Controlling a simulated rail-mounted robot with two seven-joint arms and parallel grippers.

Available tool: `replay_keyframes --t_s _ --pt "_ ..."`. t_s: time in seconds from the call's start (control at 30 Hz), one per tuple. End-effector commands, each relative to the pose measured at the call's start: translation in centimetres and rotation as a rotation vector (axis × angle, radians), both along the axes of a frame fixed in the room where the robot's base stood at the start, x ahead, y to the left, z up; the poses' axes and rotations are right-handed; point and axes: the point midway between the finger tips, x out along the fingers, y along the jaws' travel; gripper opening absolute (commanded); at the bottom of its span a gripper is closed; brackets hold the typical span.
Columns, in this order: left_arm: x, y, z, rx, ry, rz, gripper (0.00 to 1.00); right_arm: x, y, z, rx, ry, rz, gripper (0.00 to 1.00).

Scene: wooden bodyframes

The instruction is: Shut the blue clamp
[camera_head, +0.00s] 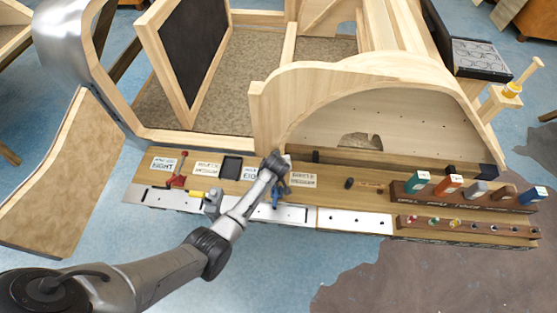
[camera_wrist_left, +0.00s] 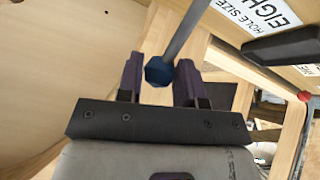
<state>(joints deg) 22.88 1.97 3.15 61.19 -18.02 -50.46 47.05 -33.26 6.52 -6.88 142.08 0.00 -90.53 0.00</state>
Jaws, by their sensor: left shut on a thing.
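The blue clamp (camera_head: 281,189) stands on the wooden ledge in front of the curved wooden frame, partly hidden by my left arm. My left gripper (camera_head: 284,161) is over it. In the left wrist view a blue piece (camera_wrist_left: 158,71), with a grey rod (camera_wrist_left: 186,32) running up from it, sits between the two dark fingers of my left gripper (camera_wrist_left: 160,80). The gripper is shut on this part of the blue clamp. The base of the clamp is out of sight in the wrist view. My right gripper is not in view.
A red clamp (camera_head: 178,171) stands to the left on the same ledge, with white labels (camera_head: 207,169) and a black tray (camera_head: 231,167) nearby. A yellow-handled tool (camera_head: 201,194) lies close to my wrist. Coloured blocks (camera_head: 448,184) stand in a rack at right.

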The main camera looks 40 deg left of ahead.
Motion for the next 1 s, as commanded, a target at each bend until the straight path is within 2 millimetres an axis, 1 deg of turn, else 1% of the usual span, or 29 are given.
replay_keyframes --t_s 0.37,0.4,0.6,0.67,0.87,1.0 --pt "-0.12 -0.11 -0.11 -0.003 0.004 0.000 0.00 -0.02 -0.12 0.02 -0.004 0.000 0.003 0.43" --pt "-0.13 -0.11 -0.12 -0.003 0.004 0.000 0.34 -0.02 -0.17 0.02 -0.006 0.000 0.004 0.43" --pt "-0.11 -0.10 -0.09 -0.002 0.004 0.000 0.54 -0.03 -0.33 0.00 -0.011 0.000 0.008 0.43" --pt "-0.09 -0.08 -0.08 -0.002 0.004 0.000 0.58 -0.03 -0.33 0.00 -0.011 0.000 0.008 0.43" --pt "-0.08 -0.07 -0.04 -0.002 0.002 0.000 0.58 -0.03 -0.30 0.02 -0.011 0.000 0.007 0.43" --pt "-0.29 -0.23 0.40 -0.002 0.001 -0.001 0.58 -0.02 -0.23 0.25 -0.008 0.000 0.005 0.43"
